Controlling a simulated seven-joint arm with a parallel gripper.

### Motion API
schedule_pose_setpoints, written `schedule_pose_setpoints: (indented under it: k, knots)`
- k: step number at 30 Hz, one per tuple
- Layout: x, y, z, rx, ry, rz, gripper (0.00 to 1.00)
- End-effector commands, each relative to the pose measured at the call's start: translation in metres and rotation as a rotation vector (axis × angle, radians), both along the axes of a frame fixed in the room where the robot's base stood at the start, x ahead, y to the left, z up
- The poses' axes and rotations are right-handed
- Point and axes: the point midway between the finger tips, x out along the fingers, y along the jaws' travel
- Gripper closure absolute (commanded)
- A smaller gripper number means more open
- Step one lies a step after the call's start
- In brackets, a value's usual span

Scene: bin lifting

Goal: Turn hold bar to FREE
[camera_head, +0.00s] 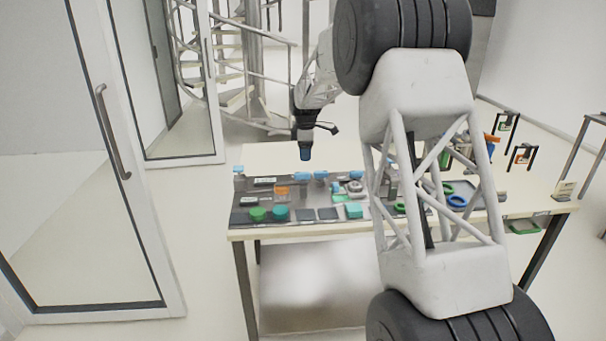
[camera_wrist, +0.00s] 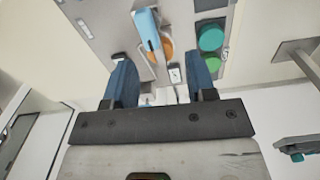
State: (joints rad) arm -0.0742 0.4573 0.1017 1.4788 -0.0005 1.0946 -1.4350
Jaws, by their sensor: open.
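My gripper (camera_head: 305,152) hangs above the dark panel on the table. In the wrist view its two blue fingers stand apart with nothing gripped between them (camera_wrist: 161,82). A light blue bar (camera_wrist: 147,30) lies ahead of the fingertips, apart from them, beside an orange part. In the head view several blue bars line the panel's back edge, one of them (camera_head: 302,176) just below my gripper. I cannot tell which is the hold bar, and no FREE marking is legible. A small white label (camera_wrist: 175,75) shows near the fingertips.
A green dome (camera_head: 258,214) and a teal dome (camera_head: 280,213) sit at the panel's front left, with an orange part (camera_head: 281,191) behind them. My own arm links hide part of the table's (camera_head: 300,233) right side. A glass door (camera_head: 90,200) stands at left.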

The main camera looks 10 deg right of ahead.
Motion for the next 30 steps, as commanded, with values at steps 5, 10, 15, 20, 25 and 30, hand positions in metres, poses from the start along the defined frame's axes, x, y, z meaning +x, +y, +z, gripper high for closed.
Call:
schedule_pose_setpoints:
  k: [5,10,15,20,25,30]
  knots:
    - [0.018,0.004,-0.014,0.0,0.007,0.047,0.49]
    - [0.022,0.005,-0.019,-0.001,0.01,0.062,0.49]
    - [0.022,0.005,-0.019,-0.001,0.009,0.061,0.49]
    - [0.022,0.005,-0.019,-0.001,0.009,0.061,0.49]
    - [0.022,0.005,-0.025,-0.001,0.01,0.061,0.49]
    - [0.022,0.005,-0.04,-0.001,0.01,0.061,0.49]
